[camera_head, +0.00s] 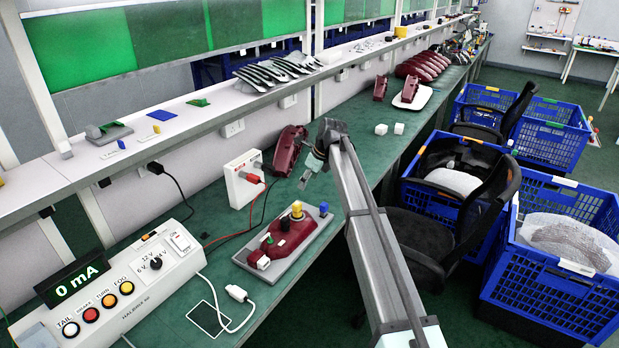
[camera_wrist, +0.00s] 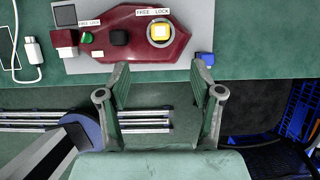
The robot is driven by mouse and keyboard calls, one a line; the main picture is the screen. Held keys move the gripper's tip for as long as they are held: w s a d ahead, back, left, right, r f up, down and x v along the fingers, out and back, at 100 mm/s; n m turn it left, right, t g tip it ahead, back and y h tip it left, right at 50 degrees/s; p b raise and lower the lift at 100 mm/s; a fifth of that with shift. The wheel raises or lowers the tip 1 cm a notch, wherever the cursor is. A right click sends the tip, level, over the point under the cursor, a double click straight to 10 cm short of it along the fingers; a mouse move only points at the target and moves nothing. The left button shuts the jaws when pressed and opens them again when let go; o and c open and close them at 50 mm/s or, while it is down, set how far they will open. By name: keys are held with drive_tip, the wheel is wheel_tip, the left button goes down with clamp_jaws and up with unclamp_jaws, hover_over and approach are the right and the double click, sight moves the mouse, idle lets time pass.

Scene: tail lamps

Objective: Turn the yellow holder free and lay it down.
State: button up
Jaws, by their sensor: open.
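The yellow holder (camera_head: 297,209) stands upright in the dark red lamp housing (camera_head: 294,238), which lies on a grey plate (camera_head: 247,268) on the green bench. In the wrist view the yellow holder (camera_wrist: 160,33) has a pale square top and sits just under a "FREE LOCK" label. My gripper (camera_wrist: 162,72) is open and empty, its two fingers apart. In that view its fingertips lie below the holder, near the plate's front edge, and touch nothing visible. In the head view my gripper (camera_head: 306,178) is above and behind the housing.
A black knob (camera_wrist: 119,38), a green piece (camera_wrist: 87,38) and a blue piece (camera_wrist: 205,58) are around the housing. A white plug with cable (camera_head: 237,293), a lamp tester (camera_head: 110,300) and a white socket box (camera_head: 244,180) stand close by. Blue crates (camera_head: 560,285) and a chair are at right.

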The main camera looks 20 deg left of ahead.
sight(297, 203)
drive_tip(key=p+x, duration=0.4)
drive_tip(key=x, duration=1.2)
drive_tip(key=shift+f, duration=0.25)
